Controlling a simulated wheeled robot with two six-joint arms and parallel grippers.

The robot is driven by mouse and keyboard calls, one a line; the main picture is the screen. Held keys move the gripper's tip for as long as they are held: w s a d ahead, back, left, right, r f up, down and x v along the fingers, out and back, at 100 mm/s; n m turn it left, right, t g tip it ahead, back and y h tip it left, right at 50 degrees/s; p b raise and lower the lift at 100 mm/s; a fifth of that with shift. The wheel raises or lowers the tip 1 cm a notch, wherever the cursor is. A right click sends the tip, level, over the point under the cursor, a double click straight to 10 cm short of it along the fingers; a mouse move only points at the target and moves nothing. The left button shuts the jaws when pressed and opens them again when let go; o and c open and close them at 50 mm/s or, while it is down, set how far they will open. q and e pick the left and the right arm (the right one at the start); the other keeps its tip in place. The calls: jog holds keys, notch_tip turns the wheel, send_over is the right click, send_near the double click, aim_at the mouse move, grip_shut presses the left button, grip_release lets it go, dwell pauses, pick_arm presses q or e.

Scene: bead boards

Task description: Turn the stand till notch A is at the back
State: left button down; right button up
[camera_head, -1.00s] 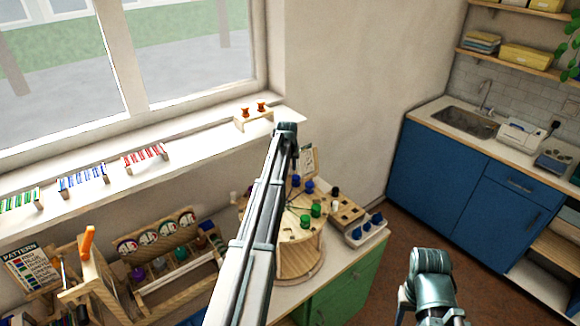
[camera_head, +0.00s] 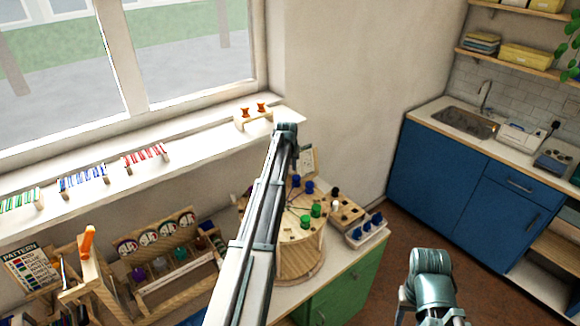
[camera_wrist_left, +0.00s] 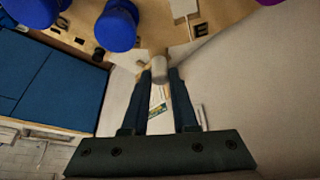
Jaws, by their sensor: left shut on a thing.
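The round wooden stand (camera_head: 301,262) is on the counter, partly hidden behind my left arm. Blue pegs (camera_head: 309,187) and green pegs (camera_head: 305,221) stand on its top. In the left wrist view its top (camera_wrist_left: 90,18) carries blue pegs (camera_wrist_left: 116,28) and dark letters, one looking like E. My left gripper (camera_wrist_left: 160,74) is shut on a pale peg-like handle (camera_wrist_left: 159,66) at the stand's edge. In the head view its fingers are mostly hidden by the arm. Notch A cannot be made out. My right gripper (camera_head: 405,298) is at the lower right, away from the stand; its fingers are unclear.
A wooden block with pegs (camera_head: 345,212) and a white tray with blue pegs (camera_head: 367,228) are close right of the stand. A small card (camera_head: 307,160) stands behind it. A wooden rack (camera_head: 172,262) is at left. The windowsill (camera_head: 105,185) holds bead racks.

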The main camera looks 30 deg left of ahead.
aim_at(335, 203)
pick_arm(q)
jog(key=shift+d, duration=0.1)
dwell(0.4)
jog(key=shift+d+m+h, duration=1.8)
jog(key=shift+d+m, duration=2.6)
jog(key=shift+d, duration=2.2)
jog(key=shift+s+d+m+g+h, duration=0.35)
jog(key=shift+s+d+m+g, duration=0.05)
jog(key=shift+s+d+m, duration=1.15)
jog(key=shift+s+d+m+g+h, duration=0.4)
jog(key=shift+s+d+m, duration=1.05)
jog(key=shift+s+d, duration=0.1)
jog(key=shift+s+d+m+g+h, duration=0.35)
jog(key=shift+s+d+m+g, duration=0.05)
jog(key=shift+s+d+m, duration=1.15)
jog(key=c, duration=0.7)
grip_release()
